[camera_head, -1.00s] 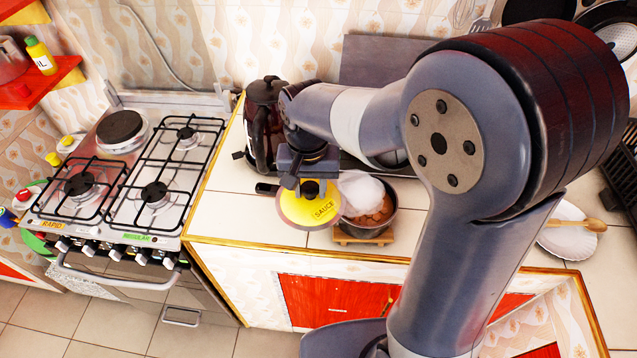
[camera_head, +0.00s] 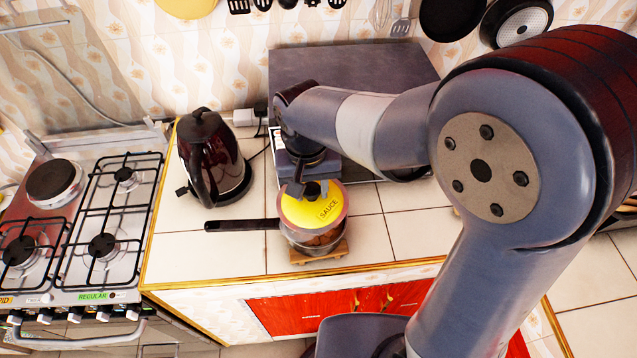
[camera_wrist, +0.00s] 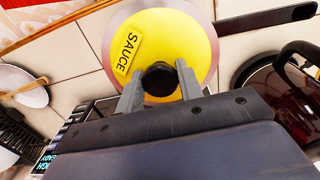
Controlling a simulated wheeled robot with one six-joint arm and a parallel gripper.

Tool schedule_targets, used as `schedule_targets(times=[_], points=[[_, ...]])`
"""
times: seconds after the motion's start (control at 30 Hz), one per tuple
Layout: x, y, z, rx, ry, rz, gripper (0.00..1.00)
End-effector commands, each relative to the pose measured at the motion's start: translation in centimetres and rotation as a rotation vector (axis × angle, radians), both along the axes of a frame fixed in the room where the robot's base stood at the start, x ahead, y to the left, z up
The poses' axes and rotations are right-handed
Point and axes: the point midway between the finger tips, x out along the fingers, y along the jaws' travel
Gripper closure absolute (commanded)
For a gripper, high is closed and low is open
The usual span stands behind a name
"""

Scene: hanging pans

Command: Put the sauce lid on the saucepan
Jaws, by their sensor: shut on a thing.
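The sauce lid (camera_head: 328,207) is yellow with a pinkish rim, a black knob and the label SAUCE. It also shows in the wrist view (camera_wrist: 178,35). My gripper (camera_head: 306,188) is shut on the lid's black knob; its two fingers (camera_wrist: 159,85) sit either side of the knob in the wrist view. The saucepan (camera_head: 312,243) has a glassy body with brown contents and a dark handle (camera_head: 242,225) pointing left. It stands on a small wooden trivet (camera_head: 318,255). The lid is over the saucepan and hides most of its opening. I cannot tell whether lid and rim touch.
The gas stove (camera_head: 100,225) is at the left. Utensils and pans hang on the back wall. Counter tiles right of the saucepan (camera_head: 410,235) are clear.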

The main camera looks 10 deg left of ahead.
Motion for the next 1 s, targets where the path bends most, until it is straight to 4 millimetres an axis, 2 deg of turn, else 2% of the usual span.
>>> schedule_targets(times=[0.47, 1.0], points=[[0.0, 0.1, 0.0, 0.000, -0.001, 0.001, 1.00], [0.0, 0.0, -2.7, -0.001, 0.000, 0.001, 1.00]])
